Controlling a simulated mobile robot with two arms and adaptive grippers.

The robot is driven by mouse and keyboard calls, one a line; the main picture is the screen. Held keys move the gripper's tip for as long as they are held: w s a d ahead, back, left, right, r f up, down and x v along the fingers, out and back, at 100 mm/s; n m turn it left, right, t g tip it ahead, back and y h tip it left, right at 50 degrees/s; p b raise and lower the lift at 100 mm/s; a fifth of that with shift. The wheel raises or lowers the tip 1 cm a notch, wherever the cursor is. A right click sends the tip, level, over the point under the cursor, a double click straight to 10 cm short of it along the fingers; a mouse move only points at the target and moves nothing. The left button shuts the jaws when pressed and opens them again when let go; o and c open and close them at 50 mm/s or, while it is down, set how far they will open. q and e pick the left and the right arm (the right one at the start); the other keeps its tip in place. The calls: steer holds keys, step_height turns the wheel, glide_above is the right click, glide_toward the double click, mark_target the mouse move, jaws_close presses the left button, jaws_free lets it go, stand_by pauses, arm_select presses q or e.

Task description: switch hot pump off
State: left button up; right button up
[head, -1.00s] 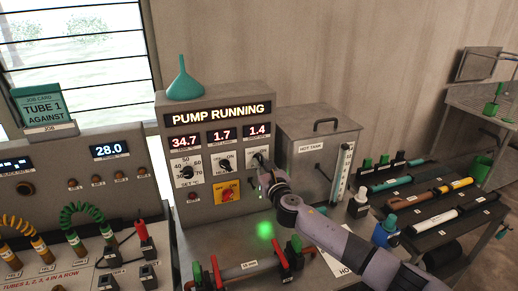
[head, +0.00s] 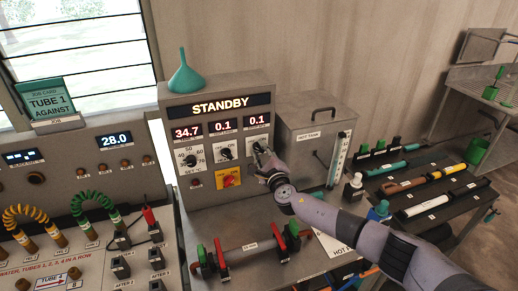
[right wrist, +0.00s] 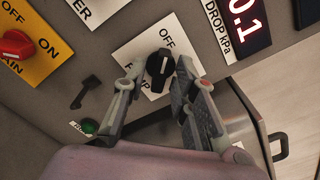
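The hot pump panel (head: 215,145) is a grey box whose display (head: 220,106) reads STANDBY. Its pump knob (right wrist: 160,64) is black, on a white OFF/PUMP plate (right wrist: 136,52), and points towards OFF. My right gripper (right wrist: 160,68) has one finger on each side of this knob, with small gaps visible, so it looks open around it. My left gripper is not in view.
A hot tank (head: 310,130) with a handle stands right of the panel. A pipe with red and green clamps (head: 250,246) lies in front. A tube panel (head: 85,170) with coiled green and orange hoses is at left. A rack of tubes (head: 425,185) is at right.

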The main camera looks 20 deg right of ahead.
mark_target(260, 150)
steer(key=shift+o, duration=0.6)
steer(key=shift+s+r+p, duration=0.1)
steer(key=shift+s+p, duration=0.35)
steer(key=shift+p, duration=0.1)
steer(key=shift+s+d+p, duration=0.1)
steer(key=shift+s+p, duration=0.7)
steer(key=shift+s, duration=0.8)
steer(key=shift+w, duration=0.1)
steer(key=s+r, duration=0.3)
steer(key=r, duration=0.9)
